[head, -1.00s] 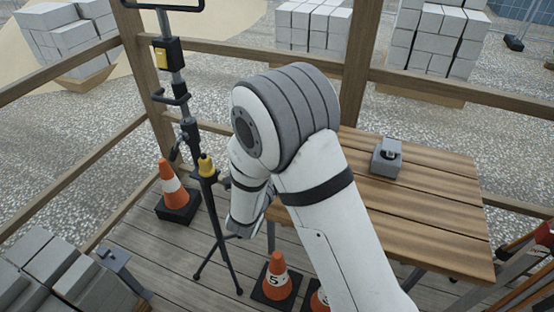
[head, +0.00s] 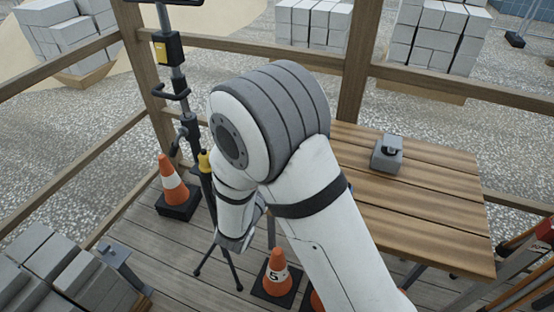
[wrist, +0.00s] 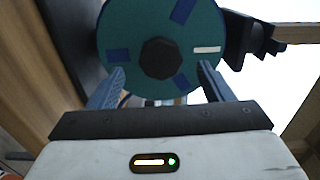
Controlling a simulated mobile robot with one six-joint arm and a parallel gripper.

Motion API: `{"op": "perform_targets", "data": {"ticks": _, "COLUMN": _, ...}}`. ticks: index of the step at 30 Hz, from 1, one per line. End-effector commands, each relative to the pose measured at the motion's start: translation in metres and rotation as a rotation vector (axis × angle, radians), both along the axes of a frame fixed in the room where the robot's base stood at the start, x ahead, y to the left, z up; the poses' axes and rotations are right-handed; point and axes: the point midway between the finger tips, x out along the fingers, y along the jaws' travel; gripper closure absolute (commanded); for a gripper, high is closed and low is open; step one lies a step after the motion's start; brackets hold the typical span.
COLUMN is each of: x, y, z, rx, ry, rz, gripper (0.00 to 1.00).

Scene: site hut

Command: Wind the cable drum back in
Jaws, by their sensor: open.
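The cable drum shows in the wrist view as a round teal disc (wrist: 190,78) with a dark hub at its middle, blue patches and one white bar near its rim. My gripper (wrist: 161,70) is open, with its two fingers apart in front of the lower part of the disc, either side of the hub. I cannot tell whether the fingers touch it. I cannot make out the drum or a cable in the head view, where my arm covers the middle.
A black pole stand (head: 176,80) on spread legs stands by the railing, partly behind my arm. Orange cones stand on the deck, one left (head: 172,180) and one in front (head: 278,268). A wooden table (head: 420,205) with a grey box (head: 387,154) is at right. Grey blocks (head: 50,260) lie at lower left.

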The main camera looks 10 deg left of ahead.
Motion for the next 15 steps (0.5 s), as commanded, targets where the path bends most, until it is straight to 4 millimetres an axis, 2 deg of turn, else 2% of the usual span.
{"op": "perform_targets", "data": {"ticks": 3, "x": -0.017, "y": 0.005, "z": 0.000, "rx": -0.001, "ry": 0.000, "rz": 0.002, "gripper": 0.26}}
{"op": "perform_targets", "data": {"ticks": 6, "x": -0.024, "y": 0.006, "z": 0.000, "rx": -0.001, "ry": 0.000, "rz": 0.001, "gripper": 0.26}}
{"op": "perform_targets", "data": {"ticks": 15, "x": -0.028, "y": 0.007, "z": 0.000, "rx": -0.001, "ry": 0.000, "rz": 0.000, "gripper": 0.26}}
